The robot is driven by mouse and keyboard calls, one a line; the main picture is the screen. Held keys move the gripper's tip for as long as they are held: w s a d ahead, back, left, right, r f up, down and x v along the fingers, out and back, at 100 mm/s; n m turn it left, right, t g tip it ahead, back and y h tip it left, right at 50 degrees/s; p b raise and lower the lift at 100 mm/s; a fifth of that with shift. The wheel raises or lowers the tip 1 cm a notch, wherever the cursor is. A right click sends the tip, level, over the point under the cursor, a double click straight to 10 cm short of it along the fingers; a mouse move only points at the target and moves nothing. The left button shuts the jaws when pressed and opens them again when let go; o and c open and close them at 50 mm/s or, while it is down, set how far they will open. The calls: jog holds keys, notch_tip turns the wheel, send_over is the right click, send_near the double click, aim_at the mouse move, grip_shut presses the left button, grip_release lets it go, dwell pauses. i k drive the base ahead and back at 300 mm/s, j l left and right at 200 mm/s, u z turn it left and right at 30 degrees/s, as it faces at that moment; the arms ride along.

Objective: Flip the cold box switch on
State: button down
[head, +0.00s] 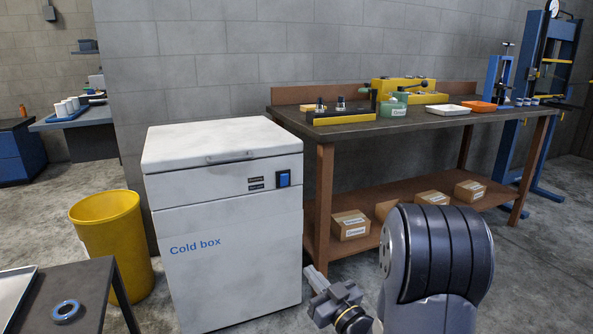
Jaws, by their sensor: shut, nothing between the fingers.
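The cold box (235,250) is a white chest with a closed lid and blue "Cold box" lettering on its front. Its blue rocker switch (283,179) sits at the upper right of the front face, beside two small dark labels. I cannot tell from this view which way the switch is set. My gripper (312,272) is low at the box's right front corner in the picture, below and right of the switch and apart from it. It is shut with nothing held.
A workbench (383,128) with tools and trays stands to the right, with several cartons on its lower shelf (390,212). A yellow bin (115,240) stands left of the box. A dark table (85,290) with a blue ring (66,312) is at the lower left.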

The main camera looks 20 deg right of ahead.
aim_at(284, 177)
jog(key=i+j+z, duration=0.15)
jog(key=i, duration=0.4)
jog(key=i+j+z, duration=0.2)
jog(key=i, duration=0.35)
